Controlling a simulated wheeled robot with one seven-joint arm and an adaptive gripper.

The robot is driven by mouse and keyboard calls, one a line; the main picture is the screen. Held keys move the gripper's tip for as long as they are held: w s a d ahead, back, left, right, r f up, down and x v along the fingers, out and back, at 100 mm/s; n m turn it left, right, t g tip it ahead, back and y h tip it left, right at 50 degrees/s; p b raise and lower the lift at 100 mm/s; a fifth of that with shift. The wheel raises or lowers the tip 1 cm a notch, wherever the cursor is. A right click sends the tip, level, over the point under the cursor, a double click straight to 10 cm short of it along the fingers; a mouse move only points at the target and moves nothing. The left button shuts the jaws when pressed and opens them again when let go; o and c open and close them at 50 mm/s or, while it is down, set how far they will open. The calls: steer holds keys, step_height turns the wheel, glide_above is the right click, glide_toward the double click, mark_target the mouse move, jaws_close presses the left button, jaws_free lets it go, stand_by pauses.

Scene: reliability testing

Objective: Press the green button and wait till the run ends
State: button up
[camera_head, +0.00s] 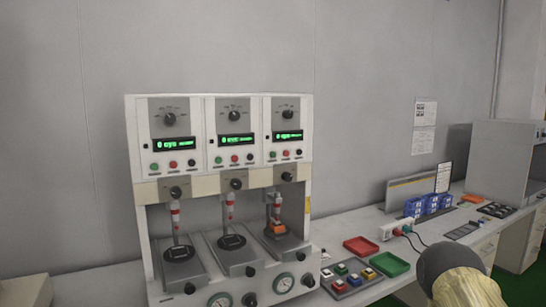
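A white test machine (137,125) with three stations stands against the wall. Each station has a dial, a lit green display, and a row of green, red and black buttons. The green buttons are on the left (155,167), middle (219,160) and right (273,155) panels. The displays on the left (173,144), middle (236,140) and right (288,136) seem to begin with 0; the rest is too small to read. An orange piece (275,227) sits under the right station's plunger (274,206); the other two plates look empty. My gripper is not in view.
A grey tray of coloured switches (352,290), a red tray (360,246) and a green tray (390,264) lie right of the machine. A part of my arm shows at lower right.

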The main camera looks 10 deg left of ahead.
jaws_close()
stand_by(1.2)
